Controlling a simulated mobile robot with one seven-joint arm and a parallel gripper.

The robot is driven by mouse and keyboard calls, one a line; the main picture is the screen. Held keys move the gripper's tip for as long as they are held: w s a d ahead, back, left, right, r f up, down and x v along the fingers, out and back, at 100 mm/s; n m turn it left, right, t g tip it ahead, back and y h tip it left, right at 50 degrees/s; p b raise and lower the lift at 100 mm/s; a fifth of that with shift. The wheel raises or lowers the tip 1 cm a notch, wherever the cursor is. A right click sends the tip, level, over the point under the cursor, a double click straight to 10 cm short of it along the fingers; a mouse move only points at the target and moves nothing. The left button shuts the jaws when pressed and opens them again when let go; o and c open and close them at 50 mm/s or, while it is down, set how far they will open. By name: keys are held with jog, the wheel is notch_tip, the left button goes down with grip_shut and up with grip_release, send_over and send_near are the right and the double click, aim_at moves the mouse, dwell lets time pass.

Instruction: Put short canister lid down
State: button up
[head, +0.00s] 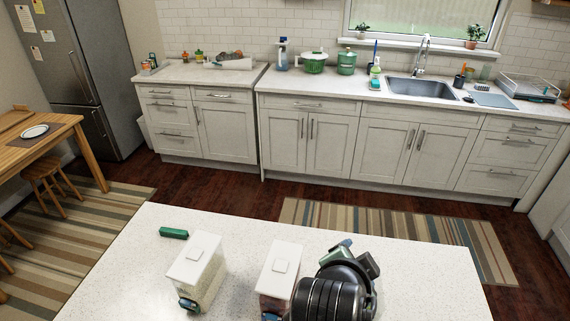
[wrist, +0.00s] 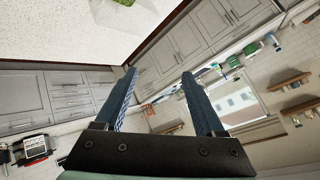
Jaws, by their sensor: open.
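Two clear canisters with white lids stand on the near speckled counter in the head view. The left canister (head: 207,287) has its white lid (head: 191,266) on top. The other canister (head: 268,302) also has a white lid (head: 276,274) on top and is partly hidden by my arm. I cannot tell for sure which one is the short one. My gripper shows in the wrist view (wrist: 158,74) with its two blue fingers wide apart and nothing between them. It is just right of the second canister in the head view (head: 356,256), tilted and partly hidden by my wrist.
A small green object (head: 173,233) lies on the near counter (head: 130,270), behind the left canister. The counter's left part and far right part are clear. Beyond a striped rug, a back counter (head: 330,84) holds a sink, green pots and bottles.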

jog(key=w+a+r+n+t, duration=0.1)
jog(key=a+r+n+t, duration=0.15)
jog(key=r, duration=0.65)
jog(key=w+a+r+n+t+y, duration=0.15)
jog(key=r+t, duration=0.25)
jog(key=r, duration=0.5)
jog(key=w+a+r+n+t, duration=0.1)
jog(key=a+r+n+t, duration=0.25)
jog(key=r, duration=0.45)
jog(key=s+a+r+n+t+y, duration=0.1)
jog(key=s+a+r+n+t, duration=0.1)
jog(key=r, duration=0.5)
jog(key=s+a+r+n+t+y, duration=0.1)
jog(key=s+a+r+n+t, duration=0.1)
jog(key=s+r+t, duration=0.2)
jog(key=s+a+r+n+t+y, duration=0.1)
jog(key=s+a+r+n+t, duration=0.1)
jog(key=s+r, duration=0.4)
notch_tip(320, 180, up, 4)
jog(key=shift+f+t, duration=0.15)
jog(key=shift+t, duration=0.35)
